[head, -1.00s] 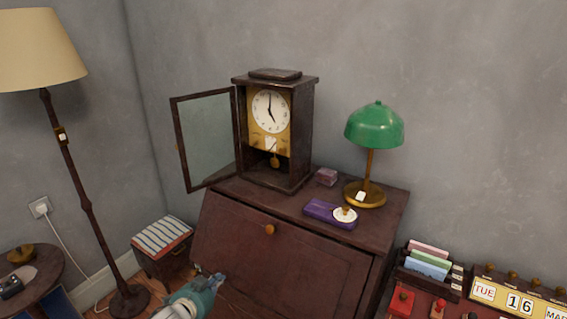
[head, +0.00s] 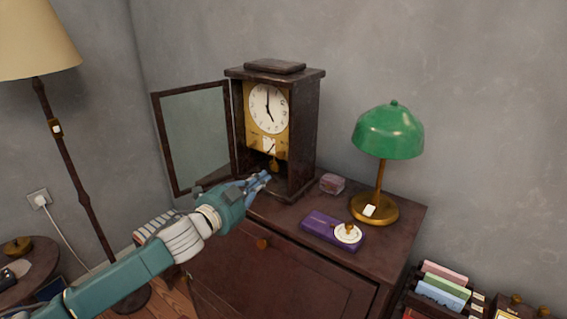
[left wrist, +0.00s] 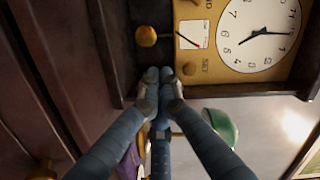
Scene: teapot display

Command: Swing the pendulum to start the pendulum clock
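The pendulum clock (head: 308,130) is a dark wooden case on the cabinet, with a white dial (head: 268,108) and a gold panel. Its glass door (head: 195,140) stands open to the left. The brass pendulum bob (head: 274,166) hangs in the lower opening; it also shows in the left wrist view (left wrist: 146,36). My left gripper (head: 265,177) is in front of the clock's lower opening. In the left wrist view its fingertips (left wrist: 164,76) are together with nothing between them, close to the bob with a small visible gap. My right gripper is not in view.
A green lamp (head: 388,133), a purple box (head: 322,227) with a white round piece, and a small pinkish box (head: 332,183) stand right of the clock. A floor lamp (head: 72,170) is at left. The cabinet's front right top (head: 375,245) is clear.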

